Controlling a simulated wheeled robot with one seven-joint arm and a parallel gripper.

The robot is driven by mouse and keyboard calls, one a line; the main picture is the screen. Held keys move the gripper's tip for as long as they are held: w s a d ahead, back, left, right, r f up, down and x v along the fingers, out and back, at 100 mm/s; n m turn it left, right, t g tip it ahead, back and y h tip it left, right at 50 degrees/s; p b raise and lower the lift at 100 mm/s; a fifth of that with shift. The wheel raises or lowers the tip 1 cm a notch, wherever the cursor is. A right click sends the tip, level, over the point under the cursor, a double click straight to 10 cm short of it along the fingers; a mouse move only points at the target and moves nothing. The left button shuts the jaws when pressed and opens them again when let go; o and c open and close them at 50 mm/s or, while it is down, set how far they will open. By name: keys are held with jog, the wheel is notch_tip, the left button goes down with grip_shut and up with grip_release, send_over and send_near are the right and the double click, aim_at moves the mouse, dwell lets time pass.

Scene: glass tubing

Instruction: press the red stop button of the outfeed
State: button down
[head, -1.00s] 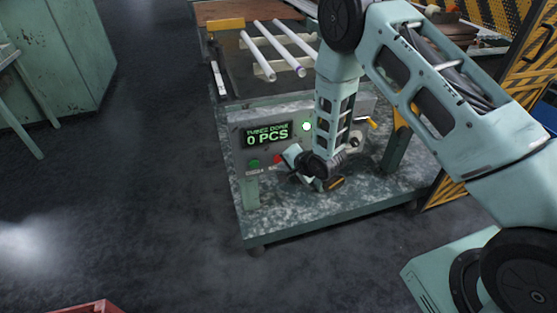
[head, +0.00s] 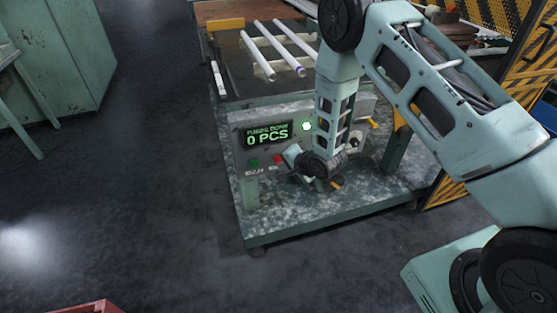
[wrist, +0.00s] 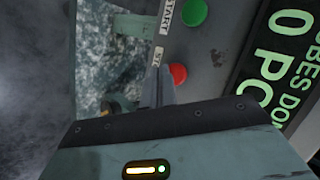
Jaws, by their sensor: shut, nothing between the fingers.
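The red stop button (head: 277,159) sits on the front of the grey control panel (head: 240,131), right of the green start button (head: 254,163). In the wrist view the red button (wrist: 178,74) is partly hidden behind my gripper's fingers, and the green button (wrist: 194,12) is clear above it. My gripper (wrist: 157,72) is shut and empty, its tips close beside the red button. I cannot tell whether they touch it. In the head view my gripper (head: 288,157) is small, just right of the red button.
The panel's display (head: 268,134) reads 0 PCS and a round light (head: 307,126) glows green. Glass tubes (head: 280,45) lie on the rack behind the panel. A yellow-black guard (head: 535,70) stands at the right. The floor at the left is open.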

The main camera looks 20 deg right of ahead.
jog(key=shift+w, duration=0.15)
jog(key=shift+w, duration=0.25)
jog(key=shift+w, duration=0.5)
dwell(1.1)
jog(key=shift+s, duration=0.9)
jog(key=s, duration=0.5)
jog(key=shift+r, duration=0.1)
dwell(0.7)
